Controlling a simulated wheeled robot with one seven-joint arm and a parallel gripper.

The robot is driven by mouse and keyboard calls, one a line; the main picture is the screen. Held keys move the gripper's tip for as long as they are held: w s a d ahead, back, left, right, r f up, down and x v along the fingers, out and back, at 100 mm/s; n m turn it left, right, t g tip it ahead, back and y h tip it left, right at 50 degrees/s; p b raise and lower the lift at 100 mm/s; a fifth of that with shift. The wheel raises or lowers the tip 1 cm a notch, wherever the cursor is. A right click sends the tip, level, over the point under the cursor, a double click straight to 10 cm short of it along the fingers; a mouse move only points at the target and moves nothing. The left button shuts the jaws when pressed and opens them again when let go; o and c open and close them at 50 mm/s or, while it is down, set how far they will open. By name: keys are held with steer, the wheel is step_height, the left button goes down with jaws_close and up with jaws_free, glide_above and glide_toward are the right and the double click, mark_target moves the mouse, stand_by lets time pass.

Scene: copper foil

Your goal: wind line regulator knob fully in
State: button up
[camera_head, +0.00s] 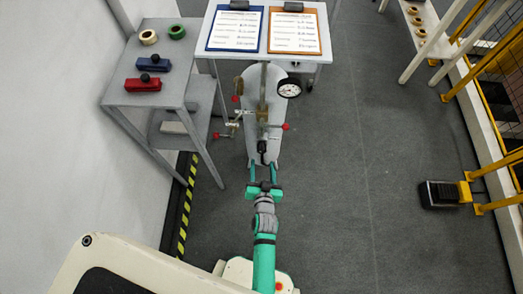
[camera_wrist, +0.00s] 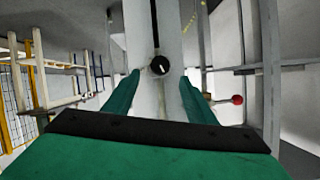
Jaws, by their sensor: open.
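A black round knob (camera_wrist: 160,66) with a white mark sits on the grey upright panel (camera_wrist: 150,105), at the end of a dark stem. I take it to be the line regulator knob; no label is readable. In the head view the knob (camera_head: 262,147) is on the lower part of the panel (camera_head: 247,85), below the brass pipework (camera_head: 262,105). My gripper (camera_head: 263,168) is open, its green fingers pointing at the panel. In the wrist view the knob shows between the fingertips of my gripper (camera_wrist: 160,77), apparently farther off, with no contact visible.
A pressure gauge (camera_head: 289,88) and red-ended handles (camera_head: 285,127) and (camera_head: 216,135) stick out around the panel. A grey bench (camera_head: 122,95) stands at left, and a table with a blue clipboard (camera_head: 235,28) and a brown clipboard (camera_head: 294,30) behind.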

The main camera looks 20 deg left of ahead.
mark_target(261, 152)
steer(key=x, duration=0.9)
steer(key=shift+w+a, duration=0.15)
steer(key=shift+w, duration=0.1)
steer(key=c, duration=1)
